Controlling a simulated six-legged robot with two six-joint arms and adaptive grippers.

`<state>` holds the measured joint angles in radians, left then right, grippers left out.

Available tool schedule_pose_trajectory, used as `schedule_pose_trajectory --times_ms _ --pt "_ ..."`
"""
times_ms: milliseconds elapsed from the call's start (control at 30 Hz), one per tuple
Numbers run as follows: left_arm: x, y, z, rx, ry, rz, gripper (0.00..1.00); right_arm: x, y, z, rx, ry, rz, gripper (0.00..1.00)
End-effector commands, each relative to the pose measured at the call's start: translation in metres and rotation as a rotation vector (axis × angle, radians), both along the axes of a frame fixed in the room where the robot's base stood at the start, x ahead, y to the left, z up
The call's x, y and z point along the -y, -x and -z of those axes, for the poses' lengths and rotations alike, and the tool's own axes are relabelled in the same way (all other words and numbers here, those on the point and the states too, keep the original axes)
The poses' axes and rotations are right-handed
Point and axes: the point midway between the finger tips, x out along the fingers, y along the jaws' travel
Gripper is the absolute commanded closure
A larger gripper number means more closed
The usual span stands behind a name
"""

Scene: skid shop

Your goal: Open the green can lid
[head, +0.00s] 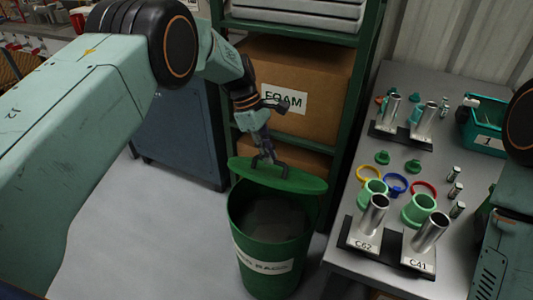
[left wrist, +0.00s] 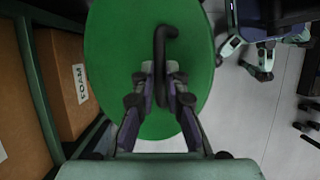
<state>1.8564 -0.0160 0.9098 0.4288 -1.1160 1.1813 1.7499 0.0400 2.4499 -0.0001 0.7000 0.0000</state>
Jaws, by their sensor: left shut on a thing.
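The green can (head: 268,240) stands on the floor in front of the shelf, with a white label on its side. Its green lid (head: 290,180) is tilted up at the back of the rim, and the dark inside of the can shows below it. My left gripper (head: 266,156) is above the lid and shut on its dark handle. In the left wrist view the lid (left wrist: 110,50) fills the middle, and the gripper (left wrist: 160,80) has its fingers on either side of the dark bar handle (left wrist: 160,50). My right gripper is not visible.
A green shelf (head: 362,90) with a cardboard box marked FOAM (head: 315,75) stands right behind the can. A grey table (head: 350,262) with metal tubes, coloured rings and a teal bin (head: 480,130) is to the right. Open floor lies left of the can.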

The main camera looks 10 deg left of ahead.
Motion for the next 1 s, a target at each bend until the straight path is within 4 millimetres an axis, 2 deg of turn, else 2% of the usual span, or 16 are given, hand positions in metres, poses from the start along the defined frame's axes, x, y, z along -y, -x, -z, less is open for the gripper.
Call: schedule_pose_trajectory --times_ms 167,200,467,767,867,1000 --pt "0.002 -0.003 0.003 0.014 -0.001 -0.004 1.0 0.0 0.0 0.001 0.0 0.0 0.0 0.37" --pt "0.002 -0.003 0.003 0.014 -0.001 -0.004 0.87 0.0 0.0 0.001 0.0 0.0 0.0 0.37" --pt "0.001 -0.003 0.003 0.011 -0.001 -0.004 0.65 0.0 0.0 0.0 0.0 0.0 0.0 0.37" --pt "-0.001 -0.003 -0.002 0.011 -0.001 -0.004 0.64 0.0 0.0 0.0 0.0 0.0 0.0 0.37" --pt "-0.005 -0.005 -0.012 0.013 -0.002 -0.005 0.64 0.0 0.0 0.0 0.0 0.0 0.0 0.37" --pt "-0.016 -0.008 -0.038 0.013 -0.001 -0.005 0.64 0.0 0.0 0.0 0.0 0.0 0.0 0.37"
